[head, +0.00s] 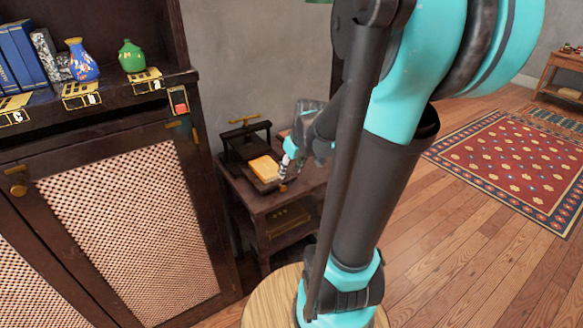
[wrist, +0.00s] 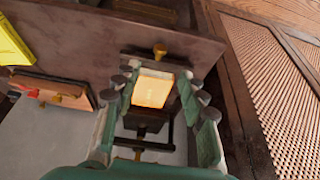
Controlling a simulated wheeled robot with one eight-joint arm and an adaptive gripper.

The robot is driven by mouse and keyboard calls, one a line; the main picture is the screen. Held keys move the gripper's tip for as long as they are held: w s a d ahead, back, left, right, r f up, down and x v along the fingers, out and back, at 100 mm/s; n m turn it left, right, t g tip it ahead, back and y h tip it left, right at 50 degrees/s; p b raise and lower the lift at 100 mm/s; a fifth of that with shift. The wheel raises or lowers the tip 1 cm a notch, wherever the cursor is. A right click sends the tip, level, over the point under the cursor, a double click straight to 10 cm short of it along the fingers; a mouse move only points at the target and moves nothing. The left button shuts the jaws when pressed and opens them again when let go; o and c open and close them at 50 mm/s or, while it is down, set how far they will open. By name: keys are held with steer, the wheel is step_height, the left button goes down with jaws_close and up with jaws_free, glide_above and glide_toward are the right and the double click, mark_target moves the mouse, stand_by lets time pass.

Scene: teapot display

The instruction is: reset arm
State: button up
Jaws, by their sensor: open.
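My gripper (head: 287,165) is over the small dark side table (head: 305,198) beside the cabinet. In the wrist view its two fingers (wrist: 157,88) are spread apart, with nothing held between them. A yellow-orange block (head: 264,168) lies on the base of a dark press (head: 240,143) on that table, just left of my gripper. The block also shows between the fingers in the wrist view (wrist: 153,90), apart from them. My arm stretches from the lower middle of the head view and hides part of the table.
A dark cabinet (head: 130,230) with mesh doors stands close on the left. Its shelf holds books, a blue vase (head: 82,62) and a green vase (head: 131,57). A wooden box (wrist: 52,88) and a yellow item (wrist: 12,42) show in the wrist view. Open floor and a rug (head: 510,165) lie right.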

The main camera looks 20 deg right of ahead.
steer(key=shift+s+d+r, duration=0.1)
steer(key=shift+s+r, duration=0.1)
steer(key=shift+r, duration=0.3)
steer(key=s+a+f+m+h, duration=0.1)
steer(key=s+f+m, duration=0.2)
steer(key=s+f, duration=0.4)
steer(key=s, duration=0.6)
steer(key=shift+a+f+m, duration=0.15)
steer(key=shift+a+m, duration=0.05)
steer(key=shift+m, duration=0.1)
stand_by(1.1)
